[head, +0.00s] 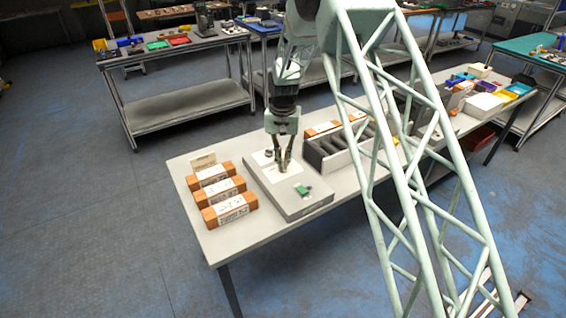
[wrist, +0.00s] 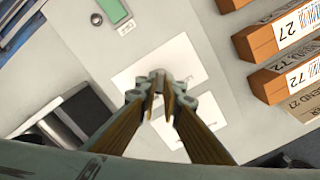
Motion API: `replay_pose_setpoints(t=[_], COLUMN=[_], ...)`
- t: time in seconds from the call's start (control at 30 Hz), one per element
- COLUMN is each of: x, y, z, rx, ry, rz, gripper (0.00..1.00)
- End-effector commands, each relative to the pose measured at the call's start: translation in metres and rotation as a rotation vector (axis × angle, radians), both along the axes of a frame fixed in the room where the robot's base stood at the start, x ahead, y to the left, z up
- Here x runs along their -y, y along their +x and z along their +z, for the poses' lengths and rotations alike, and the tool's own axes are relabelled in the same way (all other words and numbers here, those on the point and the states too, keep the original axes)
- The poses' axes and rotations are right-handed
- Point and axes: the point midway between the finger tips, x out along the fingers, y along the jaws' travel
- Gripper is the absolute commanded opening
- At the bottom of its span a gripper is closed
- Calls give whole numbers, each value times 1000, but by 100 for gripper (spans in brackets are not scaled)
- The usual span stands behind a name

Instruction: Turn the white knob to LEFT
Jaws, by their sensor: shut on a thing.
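A flat grey control box (head: 305,210) lies on the table and fills the middle of the wrist view (wrist: 80,45). It has white label plates (wrist: 190,55) and a green part (head: 303,190), which also shows in the wrist view (wrist: 113,10). My gripper (head: 283,166) points down at the far part of the box. In the wrist view my fingertips (wrist: 161,90) are close together over a label plate, around a small pale knob (wrist: 158,73). The fingers hide most of the knob, so its pointing direction cannot be read.
Several orange-brown boxes with barcode labels (head: 230,207) stand to the left of the control box. A grey tray with slots (head: 318,158) stands to its right. Bare table (head: 245,240) shows at the front left. Other workbenches (head: 185,100) stand behind, across the floor.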

Motion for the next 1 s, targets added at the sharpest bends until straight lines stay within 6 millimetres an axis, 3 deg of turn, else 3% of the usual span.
replay_pose_setpoints(t=[0.47,1.0], x=[0,0], y=[0,0], z=[0,0], rx=[0,1], ry=[0,0], rz=[109,486], gripper=[0,0])
